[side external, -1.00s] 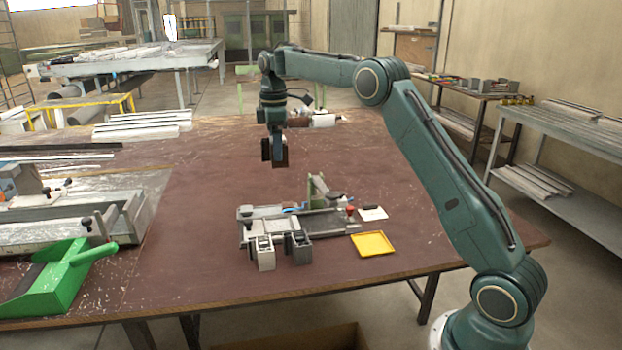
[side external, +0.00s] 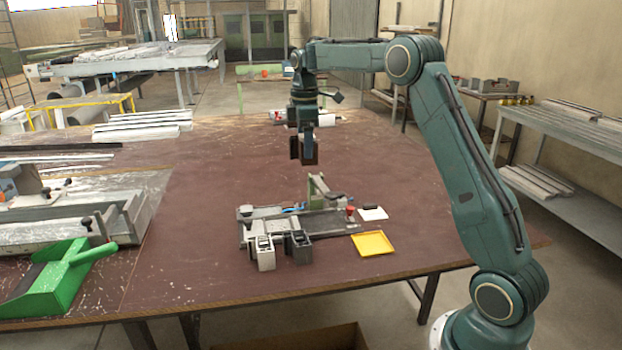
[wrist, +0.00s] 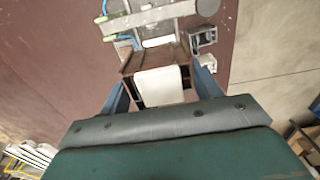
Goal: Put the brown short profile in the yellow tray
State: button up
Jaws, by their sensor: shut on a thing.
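My gripper (side external: 307,146) is shut on the brown short profile (side external: 310,152) and holds it in the air above the back part of the bench. In the wrist view the brown profile (wrist: 146,61) sits between the two blue-grey fingers, with a pale white block-like face in front of it partly hiding it. The yellow tray (side external: 373,243) lies flat and empty at the front right of the bench, well below and to the right of my gripper. I do not make out the tray in the wrist view.
A grey clamp fixture (side external: 312,223) with a green upright stands left of the tray. Two small grey holders (side external: 298,248) are at its front. A white card (side external: 373,214) lies behind the tray. A green dustpan (side external: 55,280) is at the far left.

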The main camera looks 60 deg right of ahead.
jog(key=s+d, duration=0.4)
jog(key=s, duration=0.5)
send_over(374, 244)
jog(key=f, duration=0.2)
notch_tip(374, 244, down, 15)
jog(key=shift+w+f, duration=0.1)
jog(key=shift+f, duration=0.1)
jog(key=shift+f, duration=2.15)
jog(key=shift+f, duration=0.1)
jog(key=o, duration=1)
jog(key=shift+r, duration=0.2)
